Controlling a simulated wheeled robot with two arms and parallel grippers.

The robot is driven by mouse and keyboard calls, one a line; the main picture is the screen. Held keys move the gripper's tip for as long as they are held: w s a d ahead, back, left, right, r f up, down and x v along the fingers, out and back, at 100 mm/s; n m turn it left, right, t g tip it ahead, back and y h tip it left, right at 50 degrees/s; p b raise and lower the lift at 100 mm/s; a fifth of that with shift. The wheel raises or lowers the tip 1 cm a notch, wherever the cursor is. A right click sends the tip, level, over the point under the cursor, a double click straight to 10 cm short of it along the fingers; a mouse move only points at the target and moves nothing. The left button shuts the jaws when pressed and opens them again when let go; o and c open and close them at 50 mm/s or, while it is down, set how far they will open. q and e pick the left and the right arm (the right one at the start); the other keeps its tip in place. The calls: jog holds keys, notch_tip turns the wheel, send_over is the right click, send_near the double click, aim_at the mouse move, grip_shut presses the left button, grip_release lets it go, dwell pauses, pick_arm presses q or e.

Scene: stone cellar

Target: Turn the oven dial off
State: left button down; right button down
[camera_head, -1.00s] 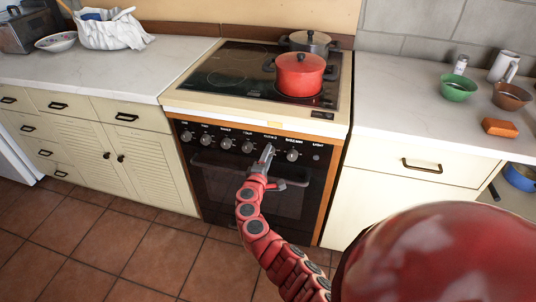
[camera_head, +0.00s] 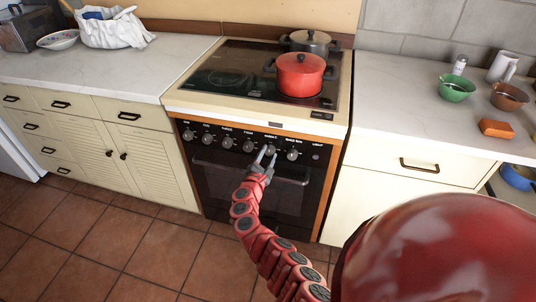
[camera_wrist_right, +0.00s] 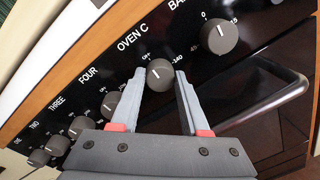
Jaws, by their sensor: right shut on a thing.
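The oven dial (camera_wrist_right: 160,75) is a round dark-grey knob below the "OVEN C" label on the black control panel. Its white mark points up and to the left, toward the label, in the right wrist view. My right gripper (camera_wrist_right: 161,77) has one finger on each side of this dial and is shut on it. In the head view my right gripper (camera_head: 266,152) reaches up to the panel from below, and its fingers partly cover the dial (camera_head: 270,150). My left gripper is not in view.
The "BA…" dial (camera_wrist_right: 219,36) is close on the right, and the "FOUR" dial (camera_wrist_right: 111,104) on the left. The oven handle (camera_wrist_right: 262,103) sticks out below the panel. A red pot (camera_head: 300,74) and a grey pot (camera_head: 309,42) stand on the hob.

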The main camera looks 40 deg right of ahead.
jog(key=shift+f+n, duration=0.1)
jog(key=shift+n, duration=0.2)
dwell(0.4)
jog(key=shift+c, duration=2)
grip_release()
jog(key=shift+s+a+p, duration=0.3)
jog(key=shift+a, duration=0.25)
jog(key=v, duration=1.6)
jog(key=shift+f, duration=0.1)
